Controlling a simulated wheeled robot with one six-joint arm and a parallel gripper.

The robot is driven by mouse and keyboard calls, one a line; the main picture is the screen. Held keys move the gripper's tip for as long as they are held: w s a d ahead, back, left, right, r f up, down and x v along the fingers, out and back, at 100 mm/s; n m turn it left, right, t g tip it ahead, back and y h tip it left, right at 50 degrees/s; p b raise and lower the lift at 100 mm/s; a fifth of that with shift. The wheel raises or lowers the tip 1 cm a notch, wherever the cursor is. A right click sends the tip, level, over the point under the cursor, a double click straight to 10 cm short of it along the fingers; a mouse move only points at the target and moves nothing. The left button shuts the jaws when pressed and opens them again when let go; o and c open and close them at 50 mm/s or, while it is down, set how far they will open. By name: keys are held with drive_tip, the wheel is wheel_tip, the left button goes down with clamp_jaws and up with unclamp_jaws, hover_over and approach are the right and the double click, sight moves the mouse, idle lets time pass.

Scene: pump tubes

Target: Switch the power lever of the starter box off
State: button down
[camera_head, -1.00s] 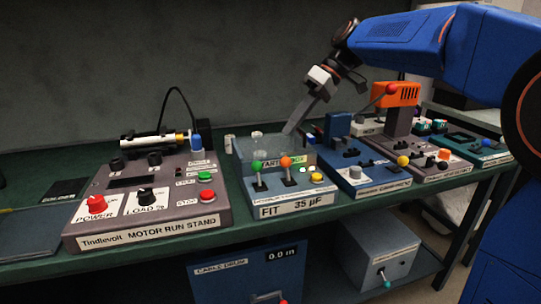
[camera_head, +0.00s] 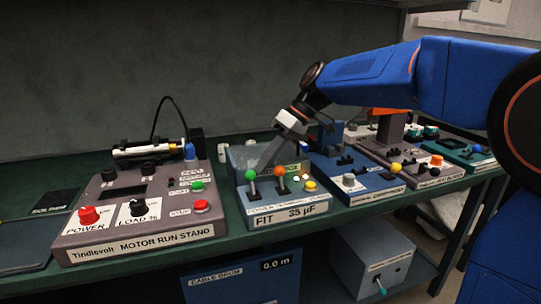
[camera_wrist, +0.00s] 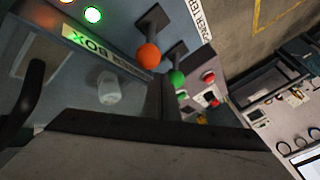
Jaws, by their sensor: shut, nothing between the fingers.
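The starter box (camera_head: 290,208) is a grey-blue box with a "FIT 35 µF" front label. It carries a green-knobbed lever (camera_head: 250,174) on the left and an orange-knobbed lever (camera_head: 280,171) on the right, both standing roughly upright. Small print starting with "POWER" runs below the green lever. In the wrist view the orange knob (camera_wrist: 149,57) and green knob (camera_wrist: 177,78) show beside the "STARTER BOX" label. My gripper (camera_head: 268,160) is shut and empty, slanting down just behind and above the levers; I cannot tell whether it touches the box.
The motor run stand (camera_head: 140,245), with a red power knob (camera_head: 88,215), stands to the left. A blue instrument box (camera_head: 370,186) sits close on the right, with more devices beyond. A cable drum box (camera_head: 230,288) is on the shelf below. Bench space between the stand and starter box is narrow.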

sight(255, 178)
drive_tip(key=shift+s+d+r+n+t, duration=0.1)
drive_tip(key=shift+s+r+n+t, duration=0.2)
drive_tip(key=shift+s+t, duration=0.35)
idle(0.6)
drive_tip(key=shift+s+d+r+t+y, duration=0.1)
drive_tip(key=shift+s+d+t+y, duration=0.05)
drive_tip(key=shift+s+t+y, duration=0.35)
drive_tip(key=shift+s+d+r+n+t+y, duration=0.15)
drive_tip(key=shift+s+n+t, duration=0.15)
drive_tip(key=shift+s+t, duration=0.15)
drive_tip(key=shift+s+d+n+t+y, duration=0.15)
drive_tip(key=shift+s+n+t, duration=0.15)
drive_tip(key=shift+t, duration=0.2)
drive_tip(key=s+t, duration=0.1)
drive_tip(key=s+n+t+y, duration=0.1)
drive_tip(key=t, duration=0.1)
drive_tip(key=shift+s+d+n, duration=0.3)
drive_tip(key=shift+s+d, duration=0.05)
drive_tip(key=shift+s+d+f+y, duration=0.15)
drive_tip(key=shift+s+f+y, duration=0.15)
drive_tip(key=shift+s+f, duration=0.15)
drive_tip(key=shift+r, duration=0.2)
drive_tip(key=shift+r, duration=0.7)
drive_tip(key=shift+r, duration=0.1)
